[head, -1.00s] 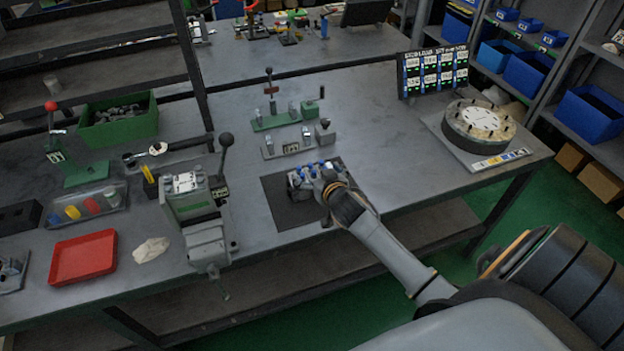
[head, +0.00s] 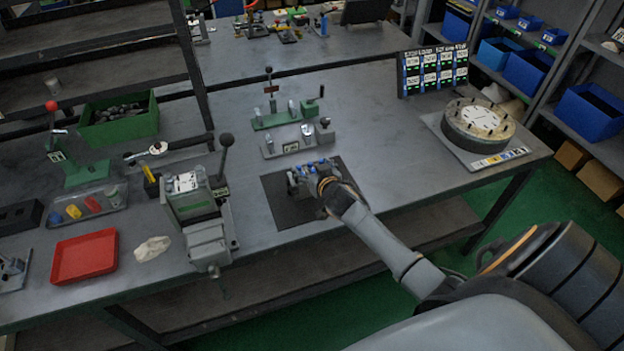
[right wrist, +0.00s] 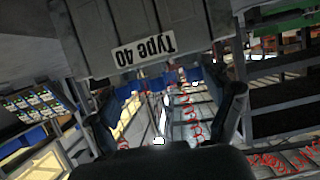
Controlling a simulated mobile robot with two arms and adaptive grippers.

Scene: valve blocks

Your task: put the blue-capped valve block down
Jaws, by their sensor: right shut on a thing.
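The blue-capped valve block (head: 297,180) is a small grey block with blue caps on top, over the dark mat (head: 283,208) in the middle of the bench. My right gripper (head: 318,178) is shut on it from the front right and hides part of it. Whether its underside touches the mat cannot be told. In the right wrist view, the block (right wrist: 95,40) fills the top, with an upside-down "Type 40" label and blue caps below. The right gripper's dark fingers (right wrist: 168,105) show on both sides there. My left gripper is not in view.
The grey vise (head: 205,235) with a lever stands left of the mat. Small fixtures (head: 288,140) stand just behind it. A red tray (head: 84,257) and a white cloth lie farther left. A round dial fixture (head: 478,122) stands right; the bench between is clear.

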